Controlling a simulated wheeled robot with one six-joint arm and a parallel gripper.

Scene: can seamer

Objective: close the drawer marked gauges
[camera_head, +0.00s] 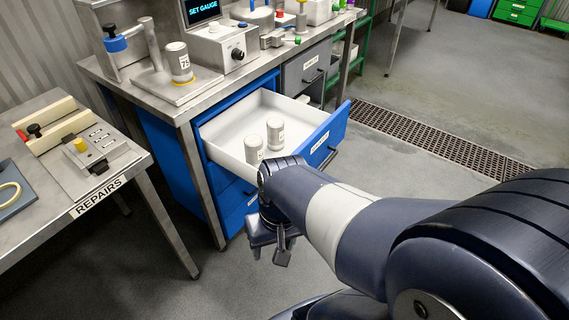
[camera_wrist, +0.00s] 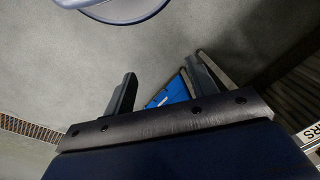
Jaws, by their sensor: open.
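A blue-fronted drawer (camera_head: 325,140) with a white inside stands pulled out of the workbench. Its front carries a small white label too small to read surely, and a dark handle. Two pale cylindrical gauges (camera_head: 275,133) stand upright inside it, near the front left. My gripper (camera_head: 270,254) is below and in front of the drawer's near left corner, pointing down, apart from it. In the wrist view my gripper (camera_wrist: 160,90) shows two spread fingers with nothing held. A blue panel with a pale label (camera_wrist: 170,92) shows between them. My arm hides the drawer's near corner.
A shut blue drawer (camera_head: 238,206) is below the open one, and a grey labelled drawer (camera_head: 305,68) is to the right. The repairs table (camera_head: 125,186) stands left. A floor grate (camera_head: 440,138) lies right, with clear floor around it.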

